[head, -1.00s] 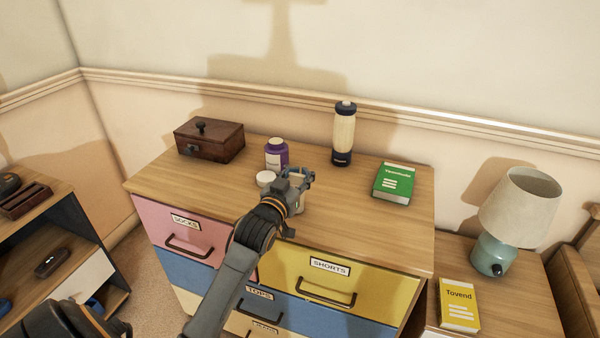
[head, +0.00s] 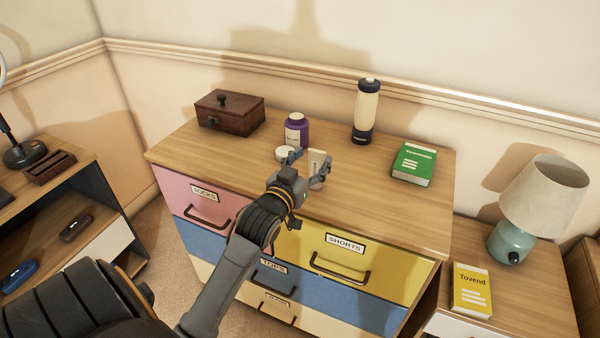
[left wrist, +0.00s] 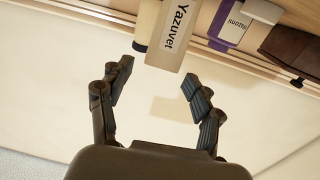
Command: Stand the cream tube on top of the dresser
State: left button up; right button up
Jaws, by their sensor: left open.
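The cream tube (head: 317,167) is pale beige and stands upright on the dresser (head: 400,215), near the middle of its wooden top. In the left wrist view, which is upside down, the tube (left wrist: 178,35) shows the word "Yazuvet". My left gripper (head: 307,170) is open, with its fingers spread toward the tube. In the left wrist view the gripper's fingertips (left wrist: 158,75) are apart, and the tube lies just beyond the gap between them. My right gripper is not in view.
Behind the tube stand a purple bottle (head: 296,131), a low white-topped container (head: 284,153) and a tall cream bottle (head: 365,112). A brown box (head: 230,113) is at the left, a green book (head: 413,165) at the right. The dresser's front right top is clear.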

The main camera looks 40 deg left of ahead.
pick_arm(q)
jog(key=s+d, duration=0.1)
jog(key=s, duration=0.5)
jog(key=shift+s, duration=0.3)
jog(key=shift+d, duration=0.1)
jog(key=s+d+f+m+g+h, duration=0.1)
jog(key=s+d+f+g, duration=0.3)
jog(key=f, duration=0.3)
jog(key=s+d+f+m+g+h, duration=0.1)
jog(key=s+d+f+g, duration=0.25)
jog(key=f, duration=0.35)
jog(key=s+d+f+m+g+h, duration=0.1)
jog(key=s+d+f+g, duration=0.25)
jog(key=s, duration=0.35)
jog(key=s+d+f+m+g+h, duration=0.1)
jog(key=s+d+f+g, duration=0.25)
jog(key=s, duration=0.35)
jog(key=s+f+g+p, duration=0.1)
jog(key=s+f, duration=0.1)
jog(key=f, duration=1.1)
jog(key=s+f+p, duration=0.1)
jog(key=s+f, duration=0.1)
jog(key=f, duration=1.2)
jog(key=s+a+f+g+p, duration=0.1)
jog(key=s+a+f+p, duration=0.1)
jog(key=s+f, duration=0.9)
jog(key=s, duration=0.4)
jog(key=shift+a+f+y, duration=0.3)
jog(key=shift+a+f, duration=0.05)
